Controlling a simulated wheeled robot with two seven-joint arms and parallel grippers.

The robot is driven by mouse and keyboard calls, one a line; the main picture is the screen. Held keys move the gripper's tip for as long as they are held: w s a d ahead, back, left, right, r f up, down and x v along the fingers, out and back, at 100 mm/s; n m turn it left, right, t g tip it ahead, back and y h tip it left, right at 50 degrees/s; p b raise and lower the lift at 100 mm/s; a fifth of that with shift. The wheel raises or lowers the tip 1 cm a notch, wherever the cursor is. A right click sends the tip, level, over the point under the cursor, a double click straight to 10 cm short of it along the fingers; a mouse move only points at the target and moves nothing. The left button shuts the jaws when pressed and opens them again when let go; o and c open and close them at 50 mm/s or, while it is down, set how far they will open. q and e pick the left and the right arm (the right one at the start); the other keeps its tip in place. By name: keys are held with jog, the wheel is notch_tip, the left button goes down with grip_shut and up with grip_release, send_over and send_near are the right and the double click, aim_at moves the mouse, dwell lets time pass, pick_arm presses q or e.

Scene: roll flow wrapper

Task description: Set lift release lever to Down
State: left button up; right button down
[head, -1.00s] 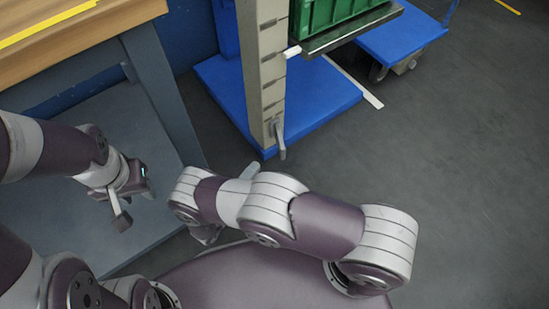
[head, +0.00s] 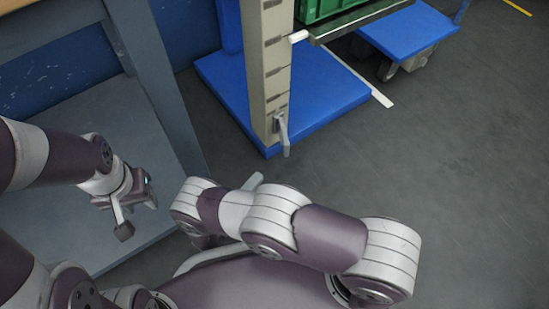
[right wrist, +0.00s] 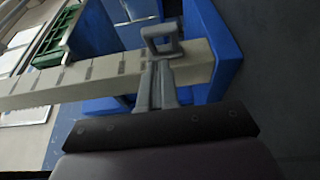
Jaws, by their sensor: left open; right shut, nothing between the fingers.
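The lift release lever (head: 283,136) is a small grey handle low on the front of the beige lift post (head: 267,75), hanging down in the head view. In the right wrist view the lever (right wrist: 162,38) shows as a grey bracket-like handle just beyond my right fingertips. My right gripper (right wrist: 157,78) is shut and empty, pointing at the post near the lever; I cannot tell whether it touches. In the head view the right hand is mostly hidden behind its arm. My left gripper (head: 132,204) is open and empty at the left, away from the lever.
The post stands on a blue base (head: 325,105). A green crate (head: 320,8) sits on the lift's platform at the top. A blue cart (head: 408,30) stands behind it. A bench leg (head: 160,85) is at the left. The grey floor (head: 460,170) at the right is clear.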

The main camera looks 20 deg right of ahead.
jog(key=b, duration=0.4)
send_near(283, 137)
jog(key=w+d+f, duration=0.2)
jog(key=d+f, duration=0.1)
jog(key=f, duration=0.1)
pick_arm(q)
notch_tip(283, 137, down, 4)
jog(key=shift+f, duration=0.2)
pick_arm(e)
jog(key=shift+d+r, duration=0.35)
jog(key=shift+d, duration=0.15)
